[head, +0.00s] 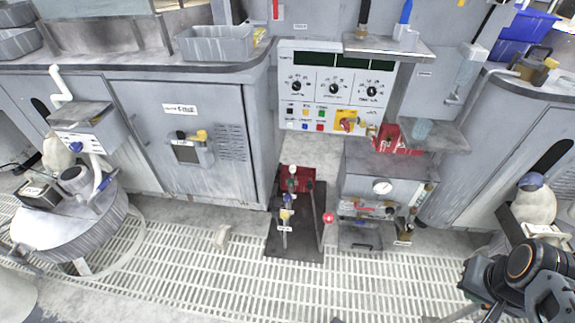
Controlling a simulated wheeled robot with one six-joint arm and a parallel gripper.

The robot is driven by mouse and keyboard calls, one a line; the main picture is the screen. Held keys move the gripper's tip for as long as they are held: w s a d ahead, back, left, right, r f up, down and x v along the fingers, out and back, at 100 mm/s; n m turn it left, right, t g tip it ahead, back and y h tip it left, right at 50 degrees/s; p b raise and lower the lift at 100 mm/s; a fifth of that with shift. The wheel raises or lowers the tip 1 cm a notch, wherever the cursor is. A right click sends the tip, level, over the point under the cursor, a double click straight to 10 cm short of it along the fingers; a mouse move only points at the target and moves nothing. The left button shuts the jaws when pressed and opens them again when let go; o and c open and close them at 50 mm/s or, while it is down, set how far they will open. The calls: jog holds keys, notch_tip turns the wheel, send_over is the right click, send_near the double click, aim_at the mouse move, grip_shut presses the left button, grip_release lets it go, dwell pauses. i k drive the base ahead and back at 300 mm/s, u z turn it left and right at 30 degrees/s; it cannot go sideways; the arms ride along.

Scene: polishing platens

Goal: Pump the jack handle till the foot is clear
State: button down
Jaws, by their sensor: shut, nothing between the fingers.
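A red jack-like unit (297,180) stands on a dark base plate (296,247) on the floor at the middle of the head view. Links of my arm show at the lower right, well apart from the jack. I cannot make out my gripper there.
A grey box unit with a gauge (382,187) stands close right of the jack. A control panel (336,88) is behind. A grey cabinet (182,130) and a round platen (68,225) are at left. The slatted floor (200,285) in front is mostly clear.

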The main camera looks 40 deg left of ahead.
aim_at(309, 186)
jog(key=u, duration=0.95)
jog(key=i, duration=1.05)
jog(key=u, duration=1.45)
jog(key=i, duration=0.15)
jog(key=z, duration=0.05)
